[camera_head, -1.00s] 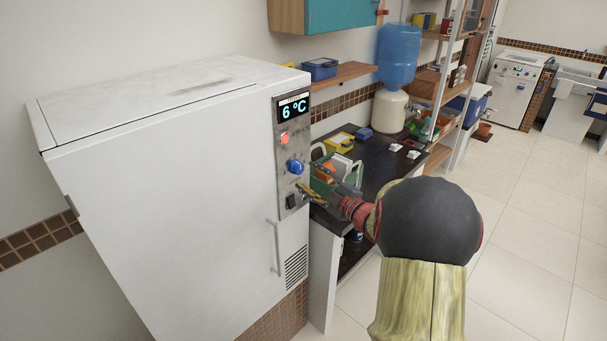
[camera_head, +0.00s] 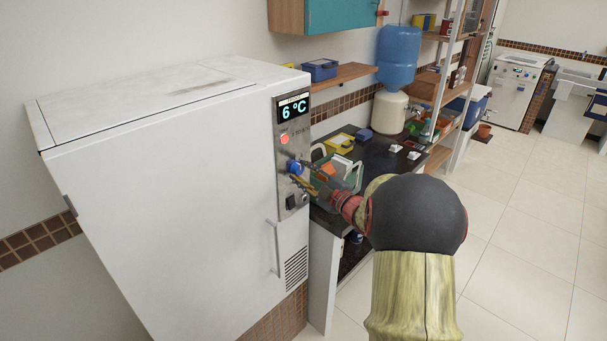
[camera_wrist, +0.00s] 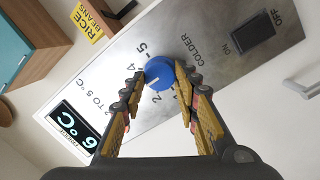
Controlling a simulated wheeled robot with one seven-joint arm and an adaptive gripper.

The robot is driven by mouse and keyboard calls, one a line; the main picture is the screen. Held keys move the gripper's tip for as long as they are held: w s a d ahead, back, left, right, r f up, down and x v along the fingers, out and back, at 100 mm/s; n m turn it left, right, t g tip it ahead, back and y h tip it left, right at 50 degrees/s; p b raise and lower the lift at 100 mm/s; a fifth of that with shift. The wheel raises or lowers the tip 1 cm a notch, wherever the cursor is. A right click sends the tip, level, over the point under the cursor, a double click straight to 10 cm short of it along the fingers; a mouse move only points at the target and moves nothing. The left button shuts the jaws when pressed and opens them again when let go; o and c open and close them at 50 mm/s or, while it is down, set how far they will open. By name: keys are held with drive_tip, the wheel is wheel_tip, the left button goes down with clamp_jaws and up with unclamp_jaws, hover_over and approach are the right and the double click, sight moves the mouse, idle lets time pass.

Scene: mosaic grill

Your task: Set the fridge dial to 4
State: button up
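The blue fridge dial (camera_wrist: 159,73) sits on the metal control panel (camera_wrist: 110,90), with numbers around it; 5, 4 and 2 are readable in the wrist view. In the head view the dial (camera_head: 294,167) is partly hidden by my gripper (camera_head: 300,176). My gripper (camera_wrist: 160,85) is open, its yellow fingers on either side of the dial's near part. I cannot tell whether they touch it. The display (camera_head: 293,108) reads 6 °C and also shows in the wrist view (camera_wrist: 75,130). The white fridge (camera_head: 170,190) is shut.
A black on/off switch (camera_wrist: 252,33) sits on the same panel. The fridge door handle (camera_head: 275,248) is below it. A dark counter (camera_head: 375,160) with a green basket (camera_head: 330,186) and a yellow box (camera_head: 340,142) stands right of the fridge.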

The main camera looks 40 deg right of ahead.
drive_tip(key=c, duration=0.6)
drive_tip(key=m+p, duration=0.4)
drive_tip(key=shift+r+g+p, duration=0.2)
drive_tip(key=shift+g+p, duration=0.1)
drive_tip(key=shift+p, duration=0.05)
drive_tip(key=m+p, duration=0.4)
drive_tip(key=shift+y, duration=0.4)
drive_tip(key=shift+d+f+m+p, duration=0.1)
drive_tip(key=shift+m+p, duration=0.2)
drive_tip(key=shift+p, duration=0.05)
drive_tip(key=o, duration=1.1)
drive_tip(key=shift+o, duration=0.3)
